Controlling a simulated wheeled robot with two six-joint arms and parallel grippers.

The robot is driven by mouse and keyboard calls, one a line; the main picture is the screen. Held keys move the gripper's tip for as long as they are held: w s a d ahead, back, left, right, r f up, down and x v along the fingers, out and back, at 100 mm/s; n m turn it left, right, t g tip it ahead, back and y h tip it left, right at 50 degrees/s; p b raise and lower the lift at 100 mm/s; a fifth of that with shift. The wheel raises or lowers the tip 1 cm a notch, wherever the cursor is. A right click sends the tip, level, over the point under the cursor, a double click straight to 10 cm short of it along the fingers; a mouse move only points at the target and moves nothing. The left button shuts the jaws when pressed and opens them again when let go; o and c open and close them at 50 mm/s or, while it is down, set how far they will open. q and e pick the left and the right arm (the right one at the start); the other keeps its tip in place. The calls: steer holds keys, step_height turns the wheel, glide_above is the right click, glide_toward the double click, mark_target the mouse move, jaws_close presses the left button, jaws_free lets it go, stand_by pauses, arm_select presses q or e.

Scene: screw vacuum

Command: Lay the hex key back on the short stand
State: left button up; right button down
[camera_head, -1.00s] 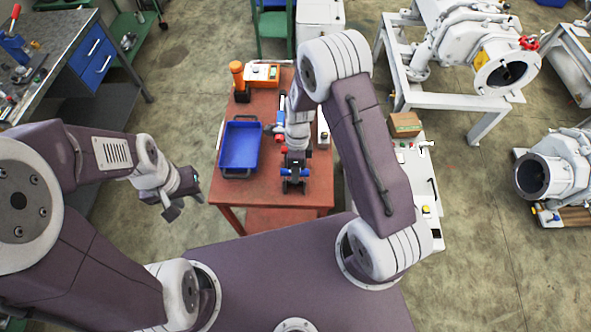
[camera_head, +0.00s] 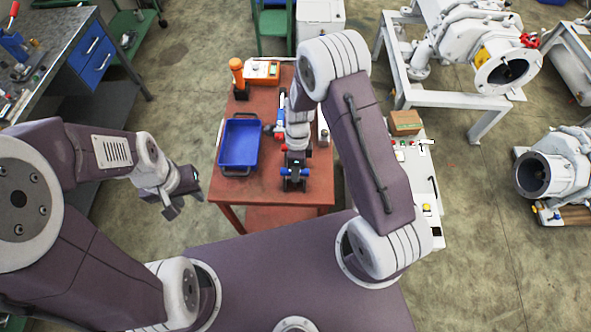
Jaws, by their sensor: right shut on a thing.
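My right gripper (camera_head: 294,184) is low over the front right part of the red table (camera_head: 240,192). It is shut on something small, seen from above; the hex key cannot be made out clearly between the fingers. A small blue part shows at the fingertips, and I cannot tell whether it belongs to the gripper or lies under it. The short stand cannot be picked out for sure; my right wrist and forearm cover part of the table. My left gripper (camera_head: 184,205) hangs empty and open off the table's left side, over the floor.
A blue tray (camera_head: 222,158) lies on the table left of my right gripper. An orange and white device (camera_head: 261,72) and an orange-topped upright tool (camera_head: 237,74) stand at the back. A white cabinet (camera_head: 424,175) stands right of the table. The table's front left is clear.

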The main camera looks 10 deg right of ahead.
steer(key=shift+f, duration=0.25)
steer(key=shift+c, duration=1.8)
jaws_free()
steer(key=shift+r, duration=0.1)
steer(key=shift+r+p, duration=0.95)
steer(key=shift+p, duration=0.1)
steer(key=shift+r, duration=0.1)
steer(key=shift+r+p, duration=3.45)
